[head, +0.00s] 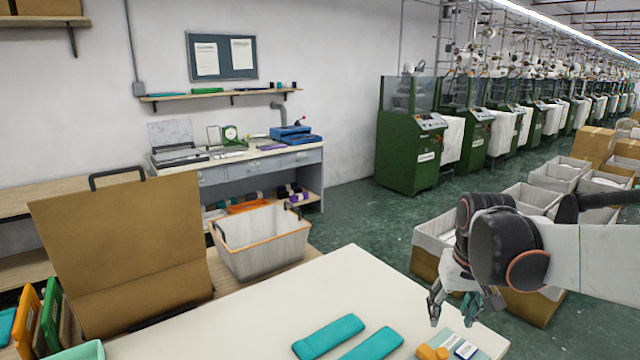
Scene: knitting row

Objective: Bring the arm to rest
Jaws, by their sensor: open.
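My gripper (455,306) hangs at the right of the head view, over the right edge of the white table (262,297). Its fingers point down and are apart, with nothing seen between them. My arm reaches in from the right edge of the picture, bent at a dark joint above the gripper. On the table below and left of the gripper lie two teal folded pieces (328,337). Small orange items (432,352) and a small white and blue packet (465,349) lie close under the gripper, apart from it as far as I can tell.
A white bin with orange rim (262,243) stands behind the table. A brown board (125,250) stands at left. Cartons and white-lined bins (432,233) stand on the floor behind my arm. Green knitting machines (408,150) line the back right. The table's middle is clear.

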